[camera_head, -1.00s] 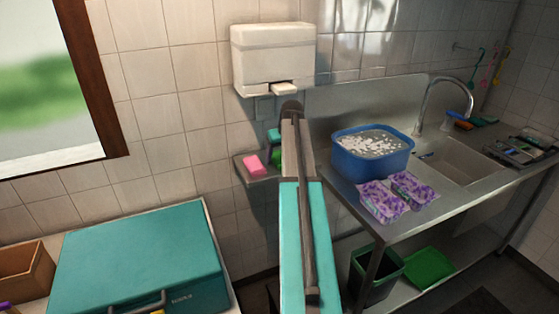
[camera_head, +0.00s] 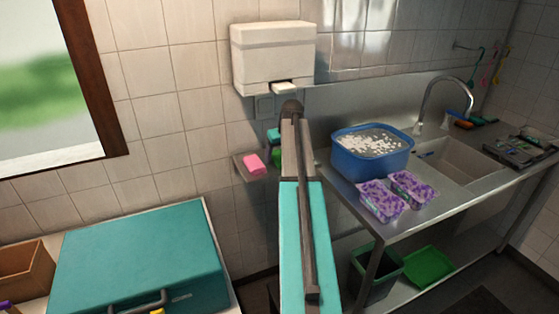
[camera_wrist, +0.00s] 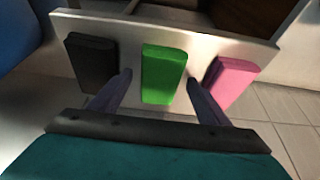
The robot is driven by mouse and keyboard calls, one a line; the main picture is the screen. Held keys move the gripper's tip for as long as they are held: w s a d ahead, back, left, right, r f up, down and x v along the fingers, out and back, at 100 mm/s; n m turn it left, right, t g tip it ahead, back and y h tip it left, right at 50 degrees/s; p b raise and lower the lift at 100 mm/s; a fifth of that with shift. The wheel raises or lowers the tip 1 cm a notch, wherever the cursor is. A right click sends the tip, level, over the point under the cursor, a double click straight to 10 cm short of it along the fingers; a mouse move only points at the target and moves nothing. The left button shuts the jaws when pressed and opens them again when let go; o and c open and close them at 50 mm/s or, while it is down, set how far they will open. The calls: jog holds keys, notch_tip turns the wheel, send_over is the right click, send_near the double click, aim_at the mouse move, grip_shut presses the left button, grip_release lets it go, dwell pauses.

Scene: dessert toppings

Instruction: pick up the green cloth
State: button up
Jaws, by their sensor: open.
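The green cloth (camera_wrist: 163,74) is a folded block in the middle of a pale shelf (camera_wrist: 215,42) in the wrist view. A dark cloth (camera_wrist: 90,60) lies to its left and a pink cloth (camera_wrist: 234,82) to its right. My gripper (camera_wrist: 158,80) is open, with one finger on each side of the green cloth; I cannot tell whether they touch it. In the head view, my arm hides most of the shelf. The pink cloth (camera_head: 255,163) shows there, with a bit of green (camera_head: 277,156) beside my arm.
A white dispenser (camera_head: 272,58) hangs on the wall above the shelf. A blue basin (camera_head: 372,155) and two purple-patterned packs (camera_head: 382,200) stand on the steel sink counter to the right. A teal case (camera_head: 140,262) lies on the table at the lower left.

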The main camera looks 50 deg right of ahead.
aim_at(279, 155)
jog(key=c, duration=1.1)
jog(key=shift+r, duration=0.1)
jog(key=shift+c, duration=0.2)
jog(key=shift+r+b, duration=0.7)
jog(key=shift+r, duration=1.1)
jog(key=s+d+r+b, duration=0.1)
jog(key=s+b, duration=0.2)
jog(key=s, duration=1.3)
jog(key=shift+d+r, duration=0.15)
jog(key=shift+r, duration=0.15)
jog(key=shift+o, duration=0.8)
jog(key=shift+c, duration=0.3)
jog(key=shift+f, duration=0.1)
